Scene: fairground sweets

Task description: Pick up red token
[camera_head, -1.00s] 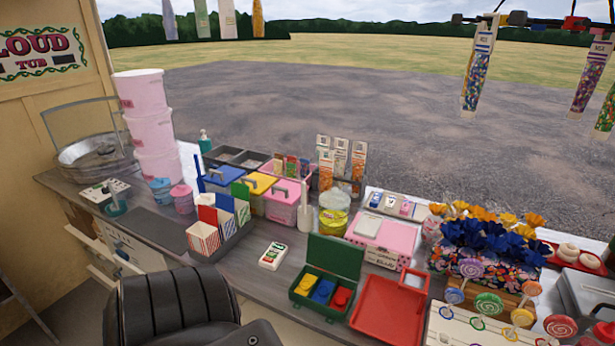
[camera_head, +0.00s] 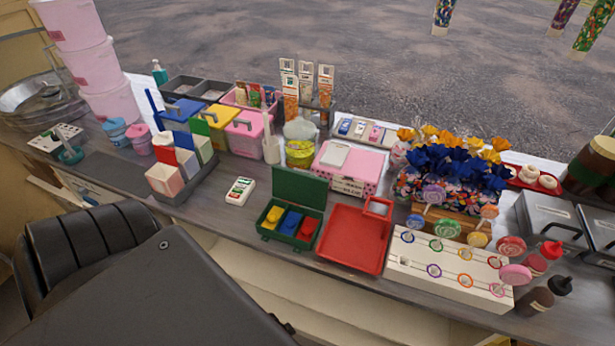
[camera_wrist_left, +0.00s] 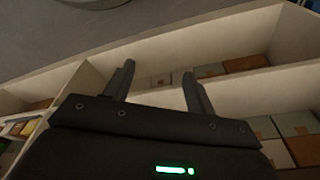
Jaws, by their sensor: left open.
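The red token (camera_head: 307,229) lies in the right compartment of a small green box (camera_head: 270,233) on the counter. A blue token (camera_head: 291,221) is in the middle compartment and a yellow one (camera_head: 273,216) in the left. The box's lid (camera_head: 299,188) stands open at the back. My left gripper (camera_wrist_left: 158,72) shows in the left wrist view, open and with nothing between its fingers. It faces white shelving with boxes, and no token is in that view. Neither gripper shows in the head view.
A red tray (camera_head: 352,240) stands right of the green box, with a white ring-peg board (camera_head: 450,268) beyond it. A small white-and-green box (camera_head: 240,191) lies to the left. A pink box (camera_head: 350,170) stands behind. Bare counter shows left of the green box.

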